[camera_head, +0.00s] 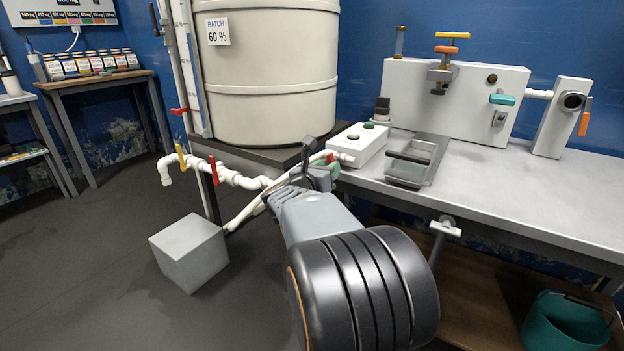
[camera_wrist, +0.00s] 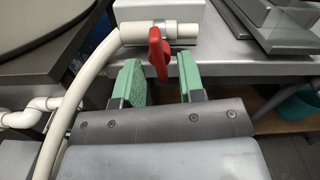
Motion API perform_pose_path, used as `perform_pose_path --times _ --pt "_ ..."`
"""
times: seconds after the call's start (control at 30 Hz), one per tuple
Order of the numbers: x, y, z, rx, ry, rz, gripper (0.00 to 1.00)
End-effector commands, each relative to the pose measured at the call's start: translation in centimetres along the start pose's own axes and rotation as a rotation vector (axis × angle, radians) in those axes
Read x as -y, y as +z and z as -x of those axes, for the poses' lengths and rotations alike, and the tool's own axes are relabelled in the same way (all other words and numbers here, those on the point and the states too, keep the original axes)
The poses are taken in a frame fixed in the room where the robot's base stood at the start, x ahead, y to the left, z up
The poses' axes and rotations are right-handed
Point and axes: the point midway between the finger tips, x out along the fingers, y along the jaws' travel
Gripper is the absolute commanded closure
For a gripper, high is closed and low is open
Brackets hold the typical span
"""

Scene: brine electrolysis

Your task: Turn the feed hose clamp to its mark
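The feed hose clamp is a red winged handle (camera_wrist: 158,54) on the white hose (camera_wrist: 130,34), close to where the hose meets a white pipe end at the white box. In the wrist view it stands upright, just beyond and between the fingertips. My gripper (camera_wrist: 161,80) is open, with one green-padded finger on each side and a gap between them; I cannot tell whether either pad touches the clamp. In the head view only a little red of the clamp (camera_head: 331,158) shows beside my gripper (camera_head: 322,172). No mark for the clamp is clearly visible.
The white control box (camera_head: 360,146) stands on the grey bench (camera_head: 480,190), beside a grey tray (camera_head: 430,165). A large cream tank (camera_head: 270,80) is behind left. White pipes with red and yellow valves (camera_head: 213,168) run below it. A grey block (camera_head: 190,253) is on the floor.

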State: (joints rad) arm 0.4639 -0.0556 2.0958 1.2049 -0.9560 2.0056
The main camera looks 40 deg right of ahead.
Motion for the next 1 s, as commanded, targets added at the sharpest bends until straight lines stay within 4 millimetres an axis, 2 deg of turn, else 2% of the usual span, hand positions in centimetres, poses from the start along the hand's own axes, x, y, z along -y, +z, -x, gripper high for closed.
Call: perform_pose_path --times 0.3,0.5,0.7,1.0 --pt "-0.1 0.3 6.5 0.000 0.007 0.000 0.64" --pt "-0.1 0.2 9.9 -0.001 0.007 0.001 0.64" --pt "-0.1 0.0 11.9 -0.001 0.004 0.001 0.64" --pt "0.0 -0.1 12.6 -0.002 0.002 0.002 0.64"
